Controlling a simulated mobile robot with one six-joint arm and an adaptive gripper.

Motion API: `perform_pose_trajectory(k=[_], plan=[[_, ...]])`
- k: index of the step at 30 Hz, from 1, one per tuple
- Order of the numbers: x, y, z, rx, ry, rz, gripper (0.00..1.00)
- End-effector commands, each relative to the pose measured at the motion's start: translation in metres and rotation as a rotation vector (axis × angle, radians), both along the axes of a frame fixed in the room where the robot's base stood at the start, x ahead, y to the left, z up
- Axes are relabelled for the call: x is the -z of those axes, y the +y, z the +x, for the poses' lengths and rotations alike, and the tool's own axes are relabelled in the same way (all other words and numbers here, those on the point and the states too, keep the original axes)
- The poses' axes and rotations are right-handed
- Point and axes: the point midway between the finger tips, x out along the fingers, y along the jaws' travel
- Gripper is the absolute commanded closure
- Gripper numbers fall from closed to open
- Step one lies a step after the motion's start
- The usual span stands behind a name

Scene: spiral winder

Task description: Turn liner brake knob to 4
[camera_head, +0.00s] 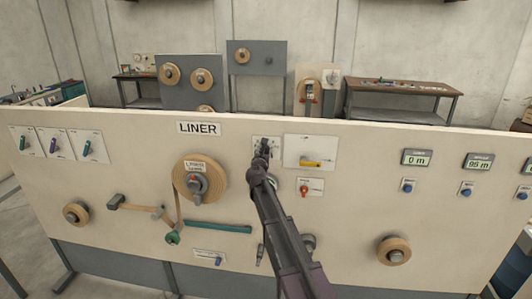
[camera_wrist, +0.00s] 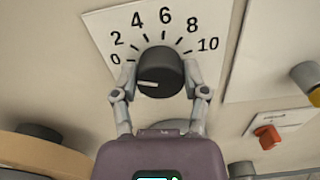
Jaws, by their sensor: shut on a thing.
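The liner brake knob (camera_wrist: 160,70) is a round black knob with a white pointer line, on a white dial plate (camera_wrist: 225,25) marked from 0 to 10. The pointer line faces left, on the side of the 0 mark, nearest to 0. My gripper (camera_wrist: 160,82) is shut on the knob, with one grey finger at its left side and one at its right. In the head view my gripper (camera_head: 264,148) is at the small dial plate right of the LINER sign (camera_head: 198,128), and it hides most of the knob.
Right of the dial are a panel with a yellow handle (camera_head: 311,162) and a small red switch (camera_head: 304,190); the red switch also shows in the wrist view (camera_wrist: 267,137). A large tape roll (camera_head: 214,165) stands out from the panel at left. A smaller roll (camera_head: 394,251) is at lower right.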

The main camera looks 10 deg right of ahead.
Motion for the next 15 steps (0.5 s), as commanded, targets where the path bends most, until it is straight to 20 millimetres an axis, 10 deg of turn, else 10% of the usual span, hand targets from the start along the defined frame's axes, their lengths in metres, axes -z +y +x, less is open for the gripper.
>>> perform_pose_trajectory(k=[15], plan=[[0.0007, -0.0030, -0.0004, 0.001, -0.134, 0.415, 0.90]])
